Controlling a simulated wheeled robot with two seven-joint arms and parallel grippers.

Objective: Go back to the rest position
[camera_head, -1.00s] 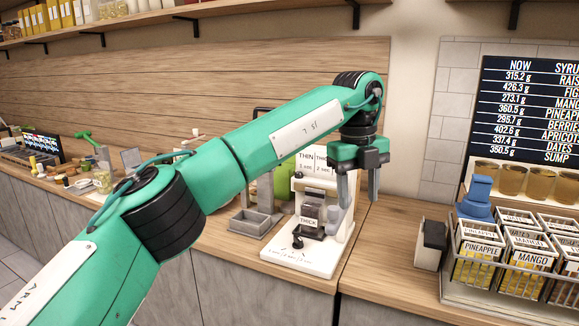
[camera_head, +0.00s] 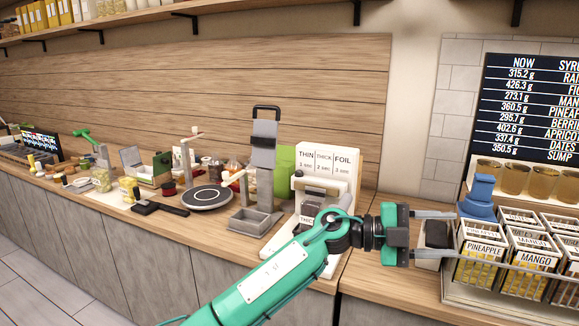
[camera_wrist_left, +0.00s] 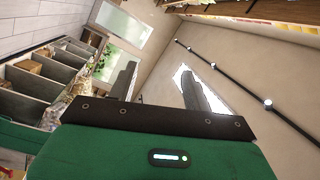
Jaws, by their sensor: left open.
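My left arm (camera_head: 270,280) comes in low from the bottom of the head view, green with black joints. My left gripper (camera_head: 450,235) is open and points to the right, its two grey fingers apart with nothing held between them. In the head view the fingers overlap a small black-and-white box (camera_head: 434,236); I cannot tell how far in front of it they are. In the left wrist view the two dark fingers (camera_wrist_left: 160,85) stand apart with only the distant room behind them. My right gripper is not in view.
A sealing machine (camera_head: 327,165) labelled THIN, THICK, FOIL stands behind the arm. A wire rack (camera_head: 480,284) of PINEAPPLE and MANGO boxes is at right, with a blue object (camera_head: 478,200) behind. A round dark plate (camera_head: 208,197) lies on the counter. A menu board (camera_head: 530,100) hangs above.

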